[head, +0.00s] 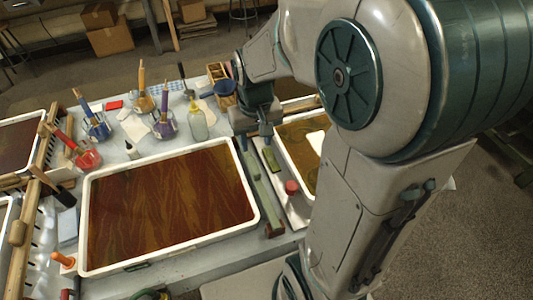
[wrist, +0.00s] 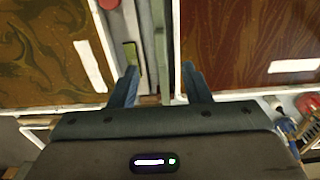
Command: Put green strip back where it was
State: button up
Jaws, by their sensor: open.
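A long, narrow green strip (head: 262,192) lies in the gap between the large brown tray and the tray to its right. In the wrist view the long green strip (wrist: 162,40) runs up between my fingers. A short olive-green piece (head: 271,158) lies just to its right in the head view; it also shows in the wrist view (wrist: 132,62), near my left finger. I cannot tell which of the two the task means. My gripper (head: 256,142) is open above the far end of the long strip, with nothing visibly held. Its fingers (wrist: 160,86) straddle the strip in the picture.
The large white-rimmed tray (head: 171,254) is left of the gap and another tray (head: 290,172) is right. A red-capped item (head: 292,187) stands beside the long strip. A bottle (head: 198,122) and several brush jars (head: 165,122) crowd the table behind the large tray.

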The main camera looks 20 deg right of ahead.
jog(key=s+r+t, duration=0.2)
jog(key=s+r, duration=0.2)
jog(key=s, duration=0.7)
jog(key=shift+r, duration=0.35)
jog(key=shift+w, duration=0.1)
